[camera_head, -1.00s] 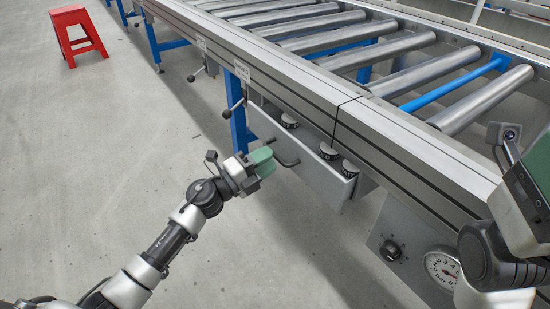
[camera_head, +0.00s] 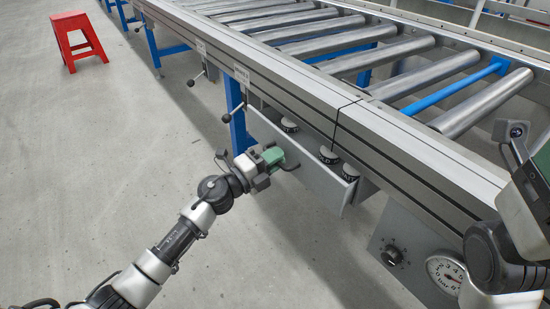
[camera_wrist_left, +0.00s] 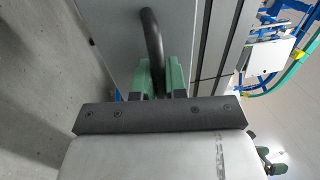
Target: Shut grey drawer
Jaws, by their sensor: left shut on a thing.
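The grey drawer (camera_head: 319,181) hangs under the roller conveyor and stands pulled out, with several dark-topped round parts in it. Its dark bar handle (camera_wrist_left: 152,42) is on the front panel. My left gripper (camera_head: 275,158) is at the drawer front, its green fingers shut on the handle. In the left wrist view the green fingers (camera_wrist_left: 160,75) sit on both sides of the handle. My right gripper (camera_head: 540,165) is at the right edge, partly cut off, and its jaws cannot be made out.
The roller conveyor (camera_head: 345,95) runs above the drawer, with a blue leg (camera_head: 238,118) and a black-knobbed lever beside it. A panel with a gauge (camera_head: 444,272) is at lower right. A red stool (camera_head: 79,40) stands far left.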

